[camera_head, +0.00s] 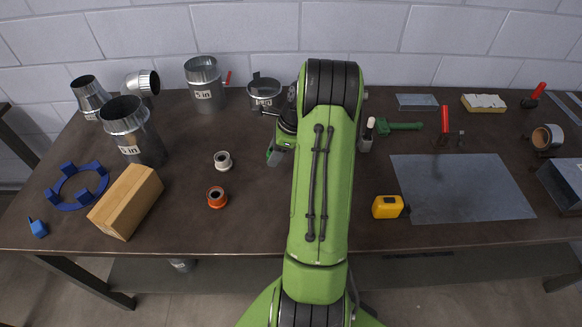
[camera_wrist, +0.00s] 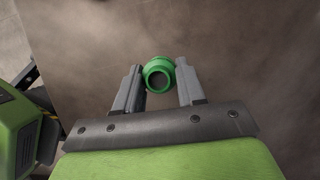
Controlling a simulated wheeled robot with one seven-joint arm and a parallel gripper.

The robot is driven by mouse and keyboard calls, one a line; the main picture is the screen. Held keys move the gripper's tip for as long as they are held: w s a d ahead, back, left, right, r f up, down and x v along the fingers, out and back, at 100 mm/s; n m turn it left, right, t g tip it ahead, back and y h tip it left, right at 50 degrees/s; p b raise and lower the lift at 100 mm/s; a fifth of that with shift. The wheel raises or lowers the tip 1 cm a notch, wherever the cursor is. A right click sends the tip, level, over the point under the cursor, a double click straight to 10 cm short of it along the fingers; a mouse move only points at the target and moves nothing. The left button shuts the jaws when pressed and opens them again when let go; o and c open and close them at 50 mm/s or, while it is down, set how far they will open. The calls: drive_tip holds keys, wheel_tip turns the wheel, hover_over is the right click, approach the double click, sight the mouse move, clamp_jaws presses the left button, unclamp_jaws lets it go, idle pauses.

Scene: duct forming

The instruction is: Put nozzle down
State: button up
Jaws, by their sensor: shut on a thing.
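In the wrist view my gripper (camera_wrist: 158,78) is shut on a green ring-shaped nozzle (camera_wrist: 158,62), held between the two fingertips with its round opening facing the camera. The brown tabletop shows behind it; I cannot tell whether the nozzle touches it. In the head view my gripper (camera_head: 273,157) is over the table just left of my arm, and the nozzle is hard to make out there. A white nozzle-like ring (camera_head: 223,154) and an orange one (camera_head: 217,204) stand on the table (camera_head: 250,225) to the left of my gripper.
Metal duct pieces (camera_head: 205,85) and a lidded metal pot (camera_head: 265,90) stand at the back left. A wooden block (camera_head: 125,202) and blue ring (camera_head: 60,204) lie at left. A yellow tape measure (camera_head: 387,207) and metal sheet (camera_head: 465,190) lie right of my arm. The table's front middle-left is clear.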

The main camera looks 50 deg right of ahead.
sight(276, 175)
wheel_tip(276, 175, down, 6)
drive_tip(key=shift+f+b, duration=0.15)
drive_tip(key=shift+b, duration=0.3)
drive_tip(key=shift+f, duration=0.1)
drive_tip(key=o, duration=1)
drive_tip(key=shift+o, duration=0.2)
